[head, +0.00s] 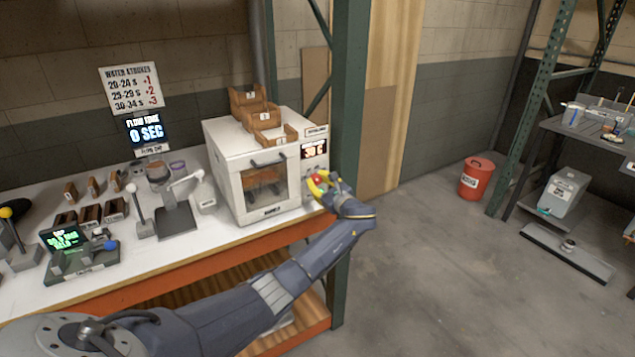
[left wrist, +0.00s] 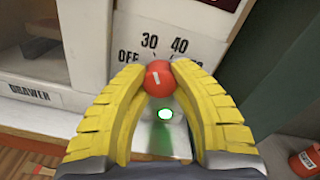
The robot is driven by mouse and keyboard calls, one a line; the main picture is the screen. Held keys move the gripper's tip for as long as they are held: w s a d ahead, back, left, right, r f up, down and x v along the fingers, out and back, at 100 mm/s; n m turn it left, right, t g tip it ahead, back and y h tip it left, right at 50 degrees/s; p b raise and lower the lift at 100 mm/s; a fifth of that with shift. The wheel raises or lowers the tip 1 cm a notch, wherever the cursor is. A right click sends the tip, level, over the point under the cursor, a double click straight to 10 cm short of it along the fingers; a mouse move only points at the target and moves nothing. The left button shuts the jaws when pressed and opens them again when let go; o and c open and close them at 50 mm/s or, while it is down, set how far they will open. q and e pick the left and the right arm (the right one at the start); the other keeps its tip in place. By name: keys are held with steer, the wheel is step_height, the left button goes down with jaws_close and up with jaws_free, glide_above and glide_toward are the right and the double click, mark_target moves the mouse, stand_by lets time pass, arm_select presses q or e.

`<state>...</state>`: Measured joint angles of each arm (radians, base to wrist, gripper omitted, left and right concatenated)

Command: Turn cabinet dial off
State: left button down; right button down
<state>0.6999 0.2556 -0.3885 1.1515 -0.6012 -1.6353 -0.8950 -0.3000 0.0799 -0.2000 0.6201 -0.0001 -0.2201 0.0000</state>
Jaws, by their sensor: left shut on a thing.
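The cabinet (head: 229,155) is a white box with a windowed front, standing on the bench. Its dial (left wrist: 159,79) is a red knob with a short white mark, below the labels OFF, 30 and 40 in the left wrist view. My left gripper (head: 318,183) is at the right side of the cabinet front. Its yellow fingers, seen in the left wrist view (left wrist: 160,75), are shut on the dial from both sides. A red display reading about 30 C (head: 314,151) is above the dial. My right gripper is not in view.
Small wooden bins (head: 253,107) are on top of the cabinet. A green post (head: 347,110) stands close to the right of the gripper. Cups, levers and a lit green screen (head: 63,239) occupy the bench to the left. Open floor lies to the right.

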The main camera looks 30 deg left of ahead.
arm_select(q)
steer(key=shift+f, duration=0.15)
steer(key=n, duration=0.4)
steer(key=shift+d, duration=0.15)
steer(key=n, duration=0.4)
steer(key=shift+n, duration=0.5)
steer(key=c, duration=1)
jaws_free()
steer(key=shift+w, duration=0.1)
steer(key=shift+o, duration=0.2)
steer(key=v, duration=1.2)
steer(key=shift+r, duration=0.3)
steer(key=shift+h, duration=0.3)
